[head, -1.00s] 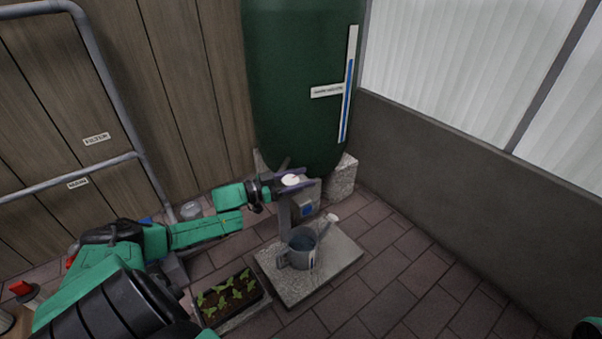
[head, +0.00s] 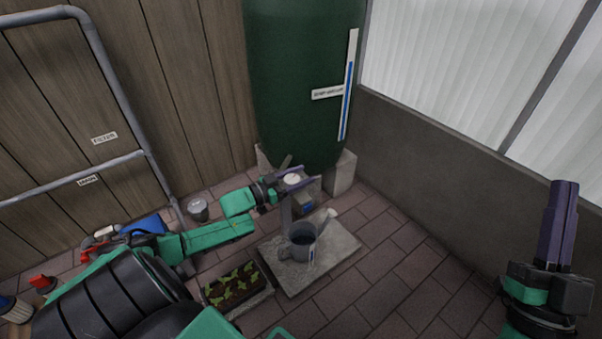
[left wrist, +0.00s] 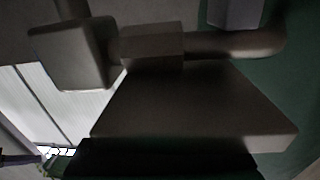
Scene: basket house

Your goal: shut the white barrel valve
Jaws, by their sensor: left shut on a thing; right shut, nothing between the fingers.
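The white barrel valve (head: 292,178) shows as a pale round top low in front of the green barrel (head: 303,85). My left gripper (head: 306,176) is shut on it, with a purple finger on either side. The gripper hides part of the valve. In the left wrist view, dark close-up pipe and block shapes (left wrist: 195,110) fill the middle; I cannot tell which part is the valve's handle. My right gripper (head: 564,186) is shut and empty at the right, fingers pointing up, far from the valve.
A grey watering can (head: 300,246) stands on a stone slab (head: 338,258) below the valve. A seedling tray (head: 233,286) lies left of it. Labelled pipes (head: 110,90) and blue and red fittings are at the left. The right-hand paving is clear.

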